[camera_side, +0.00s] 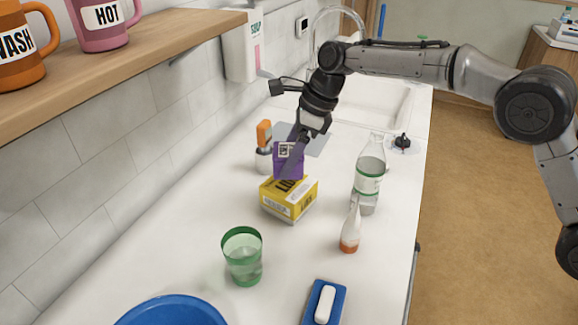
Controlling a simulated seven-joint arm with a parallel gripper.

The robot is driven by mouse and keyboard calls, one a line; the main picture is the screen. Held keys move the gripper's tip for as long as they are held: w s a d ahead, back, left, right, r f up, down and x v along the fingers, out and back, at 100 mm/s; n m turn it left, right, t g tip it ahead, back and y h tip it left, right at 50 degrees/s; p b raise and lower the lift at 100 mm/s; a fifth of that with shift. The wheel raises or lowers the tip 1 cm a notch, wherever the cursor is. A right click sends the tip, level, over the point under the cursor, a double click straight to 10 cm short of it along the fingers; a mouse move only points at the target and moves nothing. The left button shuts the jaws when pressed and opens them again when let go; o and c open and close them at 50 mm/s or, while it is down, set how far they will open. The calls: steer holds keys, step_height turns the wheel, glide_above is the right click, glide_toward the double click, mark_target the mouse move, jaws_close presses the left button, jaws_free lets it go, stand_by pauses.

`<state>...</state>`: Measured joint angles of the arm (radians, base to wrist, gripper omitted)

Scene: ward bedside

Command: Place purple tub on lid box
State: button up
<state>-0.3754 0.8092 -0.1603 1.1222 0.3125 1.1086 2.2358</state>
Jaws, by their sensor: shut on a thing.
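The purple tub (291,169) has a pale printed mark on its side. My gripper (299,137) is shut on it from above, and its fingers partly cover it. The lid box (289,199) is a yellow and white carton with dark lettering on its top. It sits on the white counter. The tub is upright and appears just over the back part of the box top. I cannot tell whether the tub touches the box.
An orange-capped bottle (264,148) stands close at left of the tub. A clear bottle (369,175) and a small orange-based bottle (350,229) stand at right. A green glass (242,258), blue basin (172,312) and soap dish (337,300) are in front.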

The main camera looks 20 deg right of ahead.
steer(key=shift+f, duration=1.4)
steer(key=shift+f, duration=0.1)
steer(key=shift+f, duration=0.1)
steer(key=o, duration=1.4)
steer(key=shift+d+r, duration=0.1)
steer(key=shift+r, duration=0.35)
steer(key=v, duration=1.1)
steer(key=shift+r, duration=0.2)
steer(key=shift+d, duration=0.1)
